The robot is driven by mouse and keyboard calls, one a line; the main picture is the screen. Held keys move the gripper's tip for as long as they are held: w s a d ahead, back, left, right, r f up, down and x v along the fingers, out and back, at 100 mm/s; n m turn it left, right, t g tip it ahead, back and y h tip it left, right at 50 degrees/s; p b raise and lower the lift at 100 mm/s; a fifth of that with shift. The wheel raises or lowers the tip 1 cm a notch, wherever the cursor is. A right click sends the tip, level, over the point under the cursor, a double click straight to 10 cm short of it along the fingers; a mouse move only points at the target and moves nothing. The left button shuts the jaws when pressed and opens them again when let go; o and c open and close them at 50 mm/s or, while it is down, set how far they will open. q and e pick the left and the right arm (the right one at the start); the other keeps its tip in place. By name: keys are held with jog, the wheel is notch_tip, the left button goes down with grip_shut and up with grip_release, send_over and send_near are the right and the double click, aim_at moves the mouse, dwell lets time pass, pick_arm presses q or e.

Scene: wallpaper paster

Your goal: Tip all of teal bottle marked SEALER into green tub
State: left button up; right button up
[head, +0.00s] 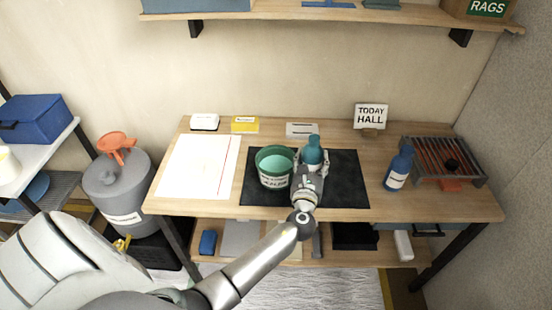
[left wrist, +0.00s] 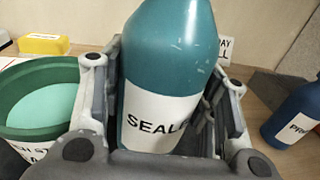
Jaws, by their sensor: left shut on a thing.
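The teal bottle marked SEALER (head: 313,151) stands upright on or just above the black mat, right of the green tub. My left gripper (head: 311,168) is shut on it. In the left wrist view the teal bottle (left wrist: 168,70) fills the middle, between the fingers of my left gripper (left wrist: 165,95). The green tub (head: 275,179) sits on the mat with pale green contents inside. It also shows in the left wrist view (left wrist: 25,140), just left of the gripper. Whether the bottle's base touches the mat is hidden. My right gripper is not in view.
A blue bottle (head: 398,170) and a wire rack (head: 440,155) stand on the right. A white sheet (head: 199,165) lies at left. Small boxes (head: 245,124) and a TODAY HALL sign (head: 371,116) line the back. The black mat (head: 346,190) has bare room at right.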

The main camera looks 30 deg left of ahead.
aim_at(313, 151)
pick_arm(q)
notch_tip(313, 151, up, 4)
jog(key=p, duration=0.4)
jog(key=shift+r, duration=0.15)
dwell(0.4)
